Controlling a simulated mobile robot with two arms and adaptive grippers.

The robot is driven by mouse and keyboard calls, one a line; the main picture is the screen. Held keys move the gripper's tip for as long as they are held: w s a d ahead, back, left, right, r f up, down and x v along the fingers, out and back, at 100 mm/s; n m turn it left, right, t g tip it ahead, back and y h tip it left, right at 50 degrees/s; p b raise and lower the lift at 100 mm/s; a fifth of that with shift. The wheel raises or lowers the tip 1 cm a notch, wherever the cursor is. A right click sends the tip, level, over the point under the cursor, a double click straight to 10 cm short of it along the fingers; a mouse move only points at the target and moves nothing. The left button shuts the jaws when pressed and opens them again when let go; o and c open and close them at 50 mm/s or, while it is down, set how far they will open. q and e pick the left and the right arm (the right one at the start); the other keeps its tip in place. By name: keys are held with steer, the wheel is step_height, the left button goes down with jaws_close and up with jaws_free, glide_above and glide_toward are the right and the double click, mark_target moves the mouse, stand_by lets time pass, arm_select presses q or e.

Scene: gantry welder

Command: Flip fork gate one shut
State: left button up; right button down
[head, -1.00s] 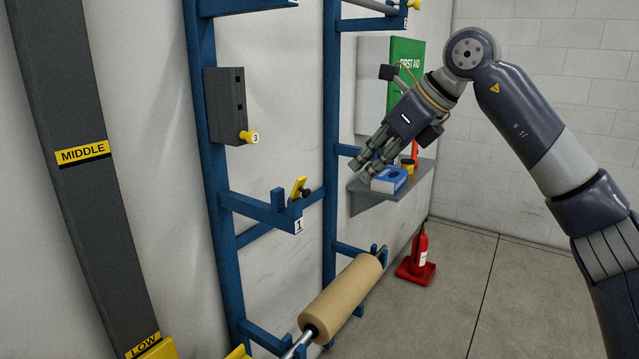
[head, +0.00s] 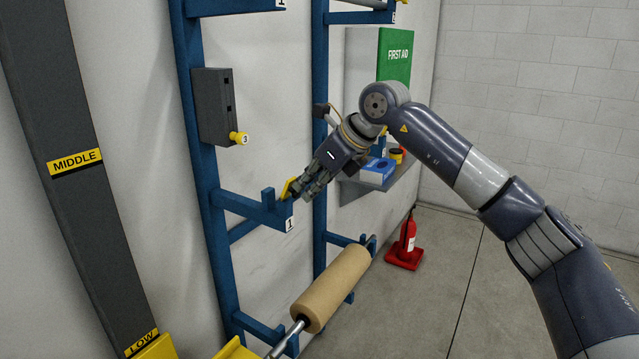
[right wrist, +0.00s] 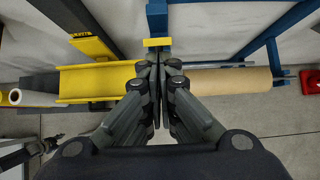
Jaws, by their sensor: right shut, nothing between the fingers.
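Fork gate one (head: 288,187) is the small yellow flap at the tip of the blue fork arm labelled 1 (head: 252,207). It stands tilted up, partly hidden by my gripper. My right gripper (head: 298,192) is shut and empty, its fingertips right beside the gate; I cannot tell whether they touch it. In the right wrist view the fingers (right wrist: 158,62) are closed together, just below a yellow piece (right wrist: 157,43) that looks like the gate.
A brown roll on a bar (head: 334,288) rests on the lower forks.

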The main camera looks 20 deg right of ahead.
stand_by(0.4)
steer(key=shift+w+a+r+g+p, duration=0.1)
steer(key=shift+w+r+g+p, duration=0.15)
steer(key=shift+p, duration=0.4)
steer(key=shift+r+h, duration=0.1)
steer(key=shift+h, duration=0.2)
